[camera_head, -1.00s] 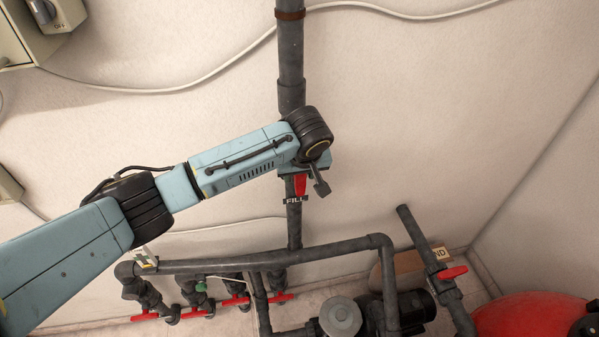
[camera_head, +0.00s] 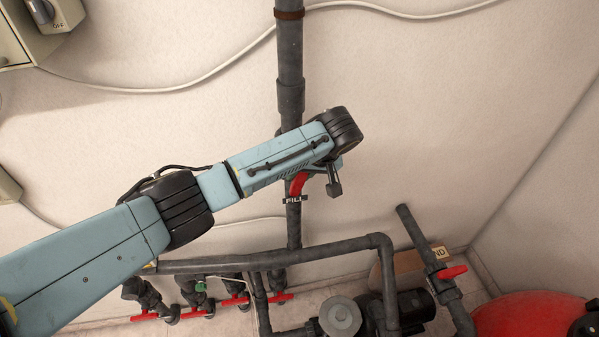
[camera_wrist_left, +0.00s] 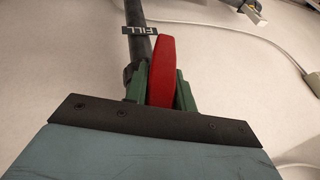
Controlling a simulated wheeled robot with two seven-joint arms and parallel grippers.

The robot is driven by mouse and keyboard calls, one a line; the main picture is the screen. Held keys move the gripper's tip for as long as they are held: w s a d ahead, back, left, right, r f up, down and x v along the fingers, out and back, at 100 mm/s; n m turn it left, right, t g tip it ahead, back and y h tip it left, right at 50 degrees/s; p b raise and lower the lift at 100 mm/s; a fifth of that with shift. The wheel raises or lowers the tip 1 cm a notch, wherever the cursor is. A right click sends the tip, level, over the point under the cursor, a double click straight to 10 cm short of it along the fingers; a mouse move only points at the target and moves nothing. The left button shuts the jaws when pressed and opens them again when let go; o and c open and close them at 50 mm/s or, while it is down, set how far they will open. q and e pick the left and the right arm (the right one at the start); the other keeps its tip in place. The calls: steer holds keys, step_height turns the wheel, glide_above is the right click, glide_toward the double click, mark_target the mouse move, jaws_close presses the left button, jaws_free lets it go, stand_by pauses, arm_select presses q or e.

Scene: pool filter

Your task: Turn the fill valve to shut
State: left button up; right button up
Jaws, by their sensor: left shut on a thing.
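The fill valve's red handle (camera_head: 298,184) shows on the dark vertical pipe, just above the FILL label (camera_head: 294,200). Its upper part leans right and passes behind my left arm. In the left wrist view the red handle (camera_wrist_left: 162,72) stands between the two green fingers of my left gripper (camera_wrist_left: 160,92), which is shut on it. The FILL label (camera_wrist_left: 140,30) is beyond the fingers there. In the head view my wrist covers the fingers and most of the valve body. My right gripper is in neither view.
Below are a horizontal grey pipe (camera_head: 320,248), several red-handled valves (camera_head: 234,300) and a pump (camera_head: 410,308). Another red-handled valve (camera_head: 450,273) and a red tank (camera_head: 530,315) are at the lower right. The wall right of the pipe is clear.

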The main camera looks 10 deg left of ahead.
arm_select(q)
steer(key=shift+d+f+y, duration=0.1)
steer(key=shift+d+y, duration=0.05)
steer(key=shift+y, duration=0.55)
steer(key=shift+w+m+g+y+b, duration=0.1)
steer(key=shift+m+g+y+b, duration=0.35)
steer(key=shift+y+b, duration=0.5)
steer(key=o, duration=1)
